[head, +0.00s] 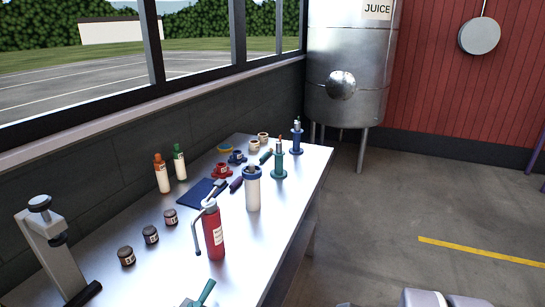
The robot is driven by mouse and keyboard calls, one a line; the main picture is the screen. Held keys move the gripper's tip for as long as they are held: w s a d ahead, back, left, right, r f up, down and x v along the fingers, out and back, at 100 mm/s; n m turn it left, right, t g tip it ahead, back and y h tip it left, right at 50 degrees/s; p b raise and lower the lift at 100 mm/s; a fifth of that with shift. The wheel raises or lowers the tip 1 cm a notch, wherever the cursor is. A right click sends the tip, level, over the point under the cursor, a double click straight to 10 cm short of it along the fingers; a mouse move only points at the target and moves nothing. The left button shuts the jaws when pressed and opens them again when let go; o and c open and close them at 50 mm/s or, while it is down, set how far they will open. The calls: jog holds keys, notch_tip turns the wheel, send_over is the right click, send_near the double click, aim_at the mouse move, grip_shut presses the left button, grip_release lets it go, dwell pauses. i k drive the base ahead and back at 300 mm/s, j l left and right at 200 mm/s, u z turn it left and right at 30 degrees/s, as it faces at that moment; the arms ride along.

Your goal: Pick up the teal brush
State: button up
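A teal handle (207,291) with a greyish end lies at the near edge of the metal table (285,225), cut by the bottom of the picture. It may be the teal brush, but its working end is mostly out of view. A dark teal rod-like thing (265,157) lies farther back beside a teal stand (280,168); I cannot tell whether it is a brush. My gripper is not in view.
A red bottle (214,232) with a bent tube and a white, blue-rimmed canister (253,190) stand mid-table. Small jars (151,235), capped bottles (162,175) and cups (221,171) line the wall side. A press-like device (52,250) stands near left. Floor (420,205) at right is open.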

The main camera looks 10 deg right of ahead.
aim_at(270, 151)
jog(key=u, duration=3.65)
jog(key=z, duration=3.65)
jog(key=i+l+u, duration=0.95)
jog(key=l, duration=0.35)
jog(key=i+l+u, duration=0.3)
jog(key=l, duration=0.3)
jog(key=i+l+u, duration=0.35)
jog(key=l, duration=0.3)
jog(key=l+u, duration=0.3)
jog(key=l, duration=0.3)
jog(key=l+u, duration=0.3)
jog(key=l, duration=0.4)
jog(key=l+u, duration=0.35)
jog(key=l, duration=0.35)
jog(key=k, duration=0.05)
